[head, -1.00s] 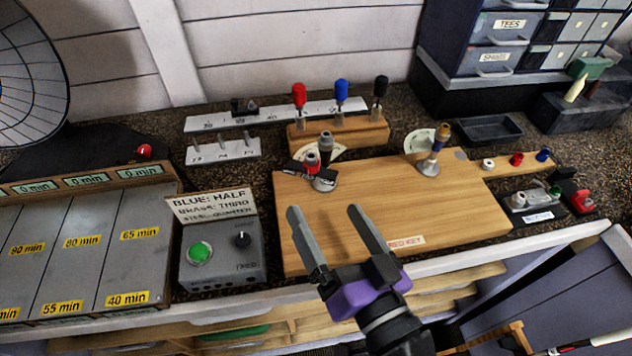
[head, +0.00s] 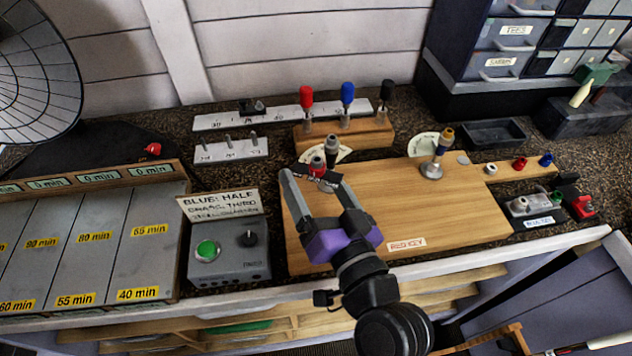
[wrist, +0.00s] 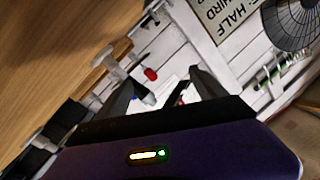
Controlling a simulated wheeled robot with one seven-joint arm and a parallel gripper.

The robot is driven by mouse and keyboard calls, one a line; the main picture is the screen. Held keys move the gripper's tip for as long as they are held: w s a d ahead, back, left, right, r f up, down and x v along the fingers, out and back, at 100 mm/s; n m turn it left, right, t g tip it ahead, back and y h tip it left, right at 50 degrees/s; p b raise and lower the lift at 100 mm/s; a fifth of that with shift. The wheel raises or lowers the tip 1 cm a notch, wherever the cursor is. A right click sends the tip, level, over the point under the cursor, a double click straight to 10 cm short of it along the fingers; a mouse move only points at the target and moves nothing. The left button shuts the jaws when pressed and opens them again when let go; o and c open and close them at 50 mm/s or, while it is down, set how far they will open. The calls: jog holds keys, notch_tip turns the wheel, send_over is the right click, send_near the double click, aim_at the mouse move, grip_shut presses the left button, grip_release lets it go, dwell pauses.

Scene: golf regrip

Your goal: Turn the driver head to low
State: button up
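A grey-topped upright piece (head: 331,147), apparently the driver head, stands at the left of the wooden board (head: 400,205), before a pale curved dial. A red piece with a grey cap (head: 317,166) and black parts sits close in front of it. I cannot read the dial marks or tell how these parts join. My gripper (head: 306,177) is open, with its fingertips beside the red piece and its black parts; contact is unclear. The wrist view shows the spread fingers (wrist: 165,85) with small grey and dark parts between them.
A rack of red, blue and black handles (head: 345,130) is behind. A grey box with a green button (head: 230,252) stands left. The board's middle right is clear.

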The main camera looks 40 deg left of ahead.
jog(key=c, duration=1.6)
jog(key=shift+r+t+p, duration=0.1)
jog(key=shift+t+p, duration=0.2)
jog(key=shift+p, duration=0.35)
jog(key=shift+a+m+p, duration=0.1)
jog(key=shift+m+p, duration=0.2)
jog(key=shift+p, duration=0.1)
jog(key=shift+a+t+h+p, duration=0.1)
jog(key=shift+t+h+p, duration=0.3)
jog(key=shift+t+h, duration=0.1)
jog(key=shift+f, duration=0.2)
jog(key=o, duration=2)
jog(key=shift+s, duration=0.1)
